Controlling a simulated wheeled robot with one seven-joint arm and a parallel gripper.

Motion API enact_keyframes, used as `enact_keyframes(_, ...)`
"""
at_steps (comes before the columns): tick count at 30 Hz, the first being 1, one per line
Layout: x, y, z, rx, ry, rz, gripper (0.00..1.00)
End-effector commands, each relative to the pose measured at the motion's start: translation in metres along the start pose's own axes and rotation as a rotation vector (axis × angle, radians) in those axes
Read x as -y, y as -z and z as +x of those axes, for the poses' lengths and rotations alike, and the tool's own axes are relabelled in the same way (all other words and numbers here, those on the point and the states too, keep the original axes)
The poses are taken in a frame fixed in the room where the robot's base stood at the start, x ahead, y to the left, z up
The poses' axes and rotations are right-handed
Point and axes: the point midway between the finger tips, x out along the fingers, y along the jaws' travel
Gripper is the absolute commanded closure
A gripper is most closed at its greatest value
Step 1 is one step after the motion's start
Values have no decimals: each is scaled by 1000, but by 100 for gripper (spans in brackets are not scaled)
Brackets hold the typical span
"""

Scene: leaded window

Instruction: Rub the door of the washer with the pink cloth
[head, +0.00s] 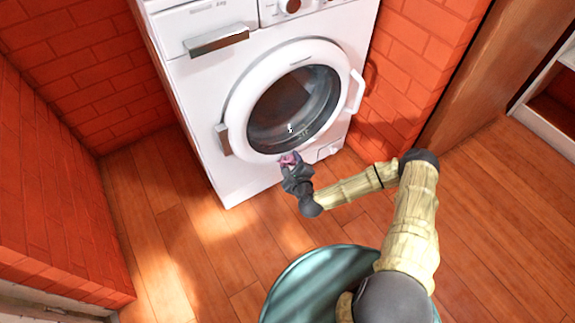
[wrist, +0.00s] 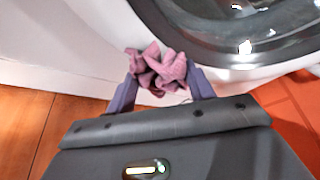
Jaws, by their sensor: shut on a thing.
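The white washer (head: 190,85) stands against the brick wall, with its round glass door (head: 293,108) shut on its front. The door's white rim and dark glass also show at the top right of the wrist view (wrist: 240,25). My gripper (head: 290,163) is at the lower edge of the door in the head view. It is shut on the crumpled pink cloth (wrist: 158,69), which sticks out past both fingertips. In the wrist view the cloth is just left of and below the door rim. I cannot tell whether the cloth touches the washer.
A red brick wall (head: 40,160) runs along the left, and another brick section (head: 415,55) is right of the washer. A wooden door frame (head: 465,75) and a white shelf (head: 545,105) are at the right. The plank floor (head: 170,215) in front of the washer is clear.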

Motion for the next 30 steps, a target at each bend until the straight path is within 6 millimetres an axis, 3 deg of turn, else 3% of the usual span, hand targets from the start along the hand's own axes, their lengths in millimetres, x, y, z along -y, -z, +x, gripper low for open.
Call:
enact_keyframes(9,15,13,5,1,0,1,65)
enact_keyframes(20,17,15,5,1,-1,1,65)
enact_keyframes(30,35,29,14,-1,4,-1,65)
